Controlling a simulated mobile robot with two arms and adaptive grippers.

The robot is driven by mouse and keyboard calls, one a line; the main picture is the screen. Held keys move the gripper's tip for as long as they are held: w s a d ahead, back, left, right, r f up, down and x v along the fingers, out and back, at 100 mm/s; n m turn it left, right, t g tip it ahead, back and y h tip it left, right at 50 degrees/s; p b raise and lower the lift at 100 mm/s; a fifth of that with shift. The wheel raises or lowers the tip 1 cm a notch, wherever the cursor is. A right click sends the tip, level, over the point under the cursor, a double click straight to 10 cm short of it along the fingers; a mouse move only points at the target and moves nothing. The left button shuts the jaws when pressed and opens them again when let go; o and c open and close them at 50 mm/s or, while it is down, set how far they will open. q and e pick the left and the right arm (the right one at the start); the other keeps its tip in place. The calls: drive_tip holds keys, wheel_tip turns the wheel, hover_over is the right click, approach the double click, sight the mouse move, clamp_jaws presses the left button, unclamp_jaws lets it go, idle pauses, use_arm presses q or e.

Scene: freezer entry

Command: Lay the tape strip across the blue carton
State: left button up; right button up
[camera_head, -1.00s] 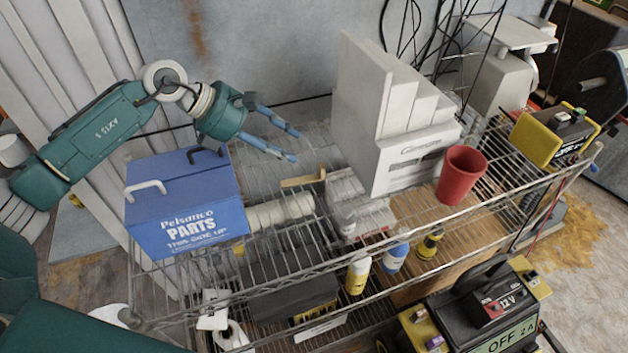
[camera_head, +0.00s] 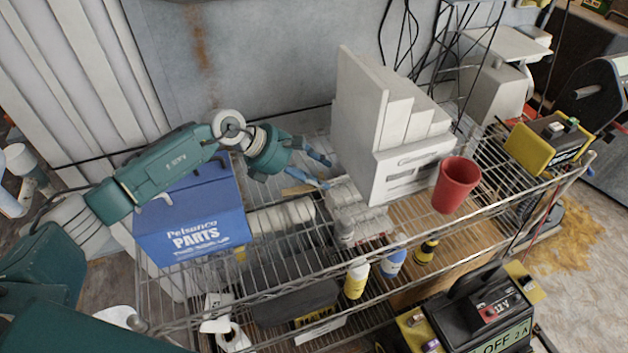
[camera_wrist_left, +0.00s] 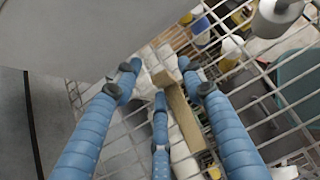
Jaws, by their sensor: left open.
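The blue carton (camera_head: 192,222), with white "Pelsanco PARTS" lettering, stands on the left end of the wire shelf. My left arm passes in front of its upper part. The tape strip (camera_head: 297,190) looks like a short tan bar on the shelf, right of the carton, partly hidden by a finger. My left gripper (camera_head: 322,172) is open just over the strip. In the left wrist view the strip (camera_wrist_left: 184,117) lies between the spread blue fingers of the gripper (camera_wrist_left: 160,82); I cannot tell whether they touch it. My right gripper is not in view.
A white stepped carton (camera_head: 405,160) stands close to the right of my left gripper. A red cup (camera_head: 456,185) is beside it. The wire shelf (camera_head: 290,255) has open gaps, with several bottles and a black box below. A yellow-black charger (camera_head: 550,143) sits at the right end.

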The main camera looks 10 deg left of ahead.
use_arm(q)
drive_tip(key=c, duration=0.8)
drive_tip(key=shift+s, duration=0.1)
